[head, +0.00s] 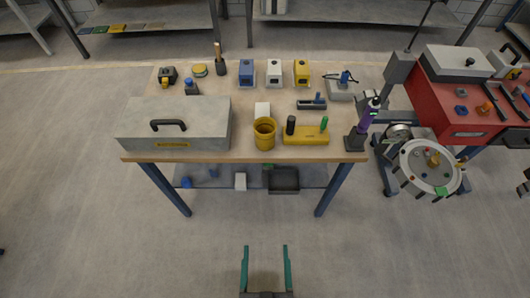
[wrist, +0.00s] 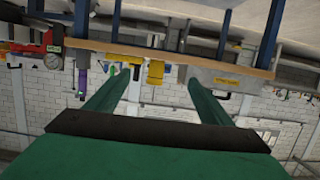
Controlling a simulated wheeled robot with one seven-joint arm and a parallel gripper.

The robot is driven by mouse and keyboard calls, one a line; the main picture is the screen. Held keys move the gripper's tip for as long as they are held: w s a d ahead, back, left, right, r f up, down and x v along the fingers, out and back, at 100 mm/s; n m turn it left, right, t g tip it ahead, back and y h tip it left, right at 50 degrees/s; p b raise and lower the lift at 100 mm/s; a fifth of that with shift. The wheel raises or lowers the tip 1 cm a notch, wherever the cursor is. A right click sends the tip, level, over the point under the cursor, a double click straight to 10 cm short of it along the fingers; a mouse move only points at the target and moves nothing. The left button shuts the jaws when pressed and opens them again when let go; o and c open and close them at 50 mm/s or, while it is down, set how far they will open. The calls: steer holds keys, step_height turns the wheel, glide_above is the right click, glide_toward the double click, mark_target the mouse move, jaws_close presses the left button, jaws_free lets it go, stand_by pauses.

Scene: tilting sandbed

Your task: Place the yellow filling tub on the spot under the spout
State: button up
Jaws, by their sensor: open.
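The yellow tub (head: 264,133) stands upright near the front edge of the workbench, open end up. It also shows in the wrist view (wrist: 156,70), where the picture is upside down. My gripper (head: 265,248) is open and empty, in front of the bench and well short of the tub. In the wrist view my two green fingers (wrist: 160,82) are spread apart with the tub in the gap beyond them. I cannot make out a spout or a marked spot under one for certain.
A large grey case (head: 200,130) stands left of the tub. A yellow block with black and green knobs (head: 306,136) is close on its right, and a white block (head: 262,109) behind it. A red cabinet (head: 450,112) and round white plate (head: 415,175) stand right of the bench (head: 240,157).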

steer(key=w+r+x, duration=0.1)
steer(key=r+x, duration=0.1)
steer(key=x, duration=1.4)
steer(key=g, duration=0.1)
glide_toward(265, 128)
steer(key=shift+w+a+r, duration=0.1)
steer(key=shift+a, duration=0.05)
steer(key=x, duration=1)
steer(key=shift+w+d+f, duration=0.15)
steer(key=shift+d+f, duration=0.05)
steer(key=shift+f, duration=0.2)
steer(key=c, duration=1.3)
steer(key=shift+o, duration=0.2)
steer(key=shift+r, duration=0.1)
